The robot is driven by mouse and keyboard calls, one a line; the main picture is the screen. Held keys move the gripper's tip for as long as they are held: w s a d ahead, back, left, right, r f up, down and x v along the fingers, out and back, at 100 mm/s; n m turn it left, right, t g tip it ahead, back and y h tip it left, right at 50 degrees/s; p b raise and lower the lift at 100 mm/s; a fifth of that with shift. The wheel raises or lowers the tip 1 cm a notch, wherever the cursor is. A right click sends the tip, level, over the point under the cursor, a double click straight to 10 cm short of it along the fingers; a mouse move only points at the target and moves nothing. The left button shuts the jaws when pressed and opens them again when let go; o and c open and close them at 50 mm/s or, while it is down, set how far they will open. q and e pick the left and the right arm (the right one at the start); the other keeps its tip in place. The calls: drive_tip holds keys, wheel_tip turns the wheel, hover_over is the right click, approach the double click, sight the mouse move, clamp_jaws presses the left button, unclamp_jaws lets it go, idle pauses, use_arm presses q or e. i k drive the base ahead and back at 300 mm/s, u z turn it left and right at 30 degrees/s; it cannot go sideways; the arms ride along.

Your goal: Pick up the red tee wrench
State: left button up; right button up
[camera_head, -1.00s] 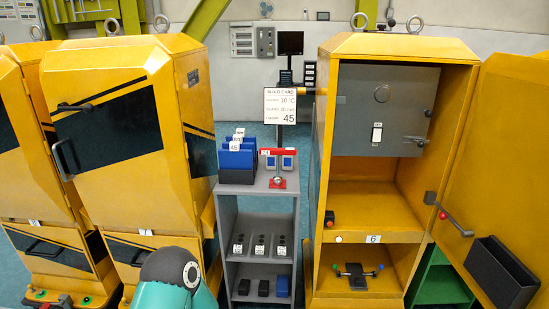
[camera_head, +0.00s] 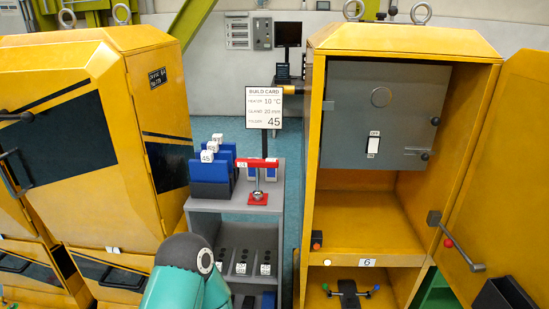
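The red tee wrench (camera_head: 257,163) stands upright on top of the grey shelf unit, its red crossbar level above a metallic shaft and a red square foot (camera_head: 258,198). A small white tag shows at the left end of the crossbar. My teal and grey arm comes up from the bottom edge, in front of the shelf unit and to the lower left of the wrench. Neither gripper's fingers show in the view. Nothing is touching the wrench.
The grey shelf unit (camera_head: 213,204) also carries blue blocks with white number tags (camera_head: 208,156). A build card (camera_head: 263,107) stands behind the wrench. An open yellow cabinet (camera_head: 408,42) is at the right, its door swung outward. Closed yellow cabinets (camera_head: 140,85) stand at the left.

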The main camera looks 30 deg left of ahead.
sight(257, 194)
drive_tip(key=z, duration=0.2)
drive_tip(key=i, duration=0.9)
drive_tip(key=u, duration=2.55)
drive_tip(key=i, duration=1)
drive_tip(key=z, duration=0.25)
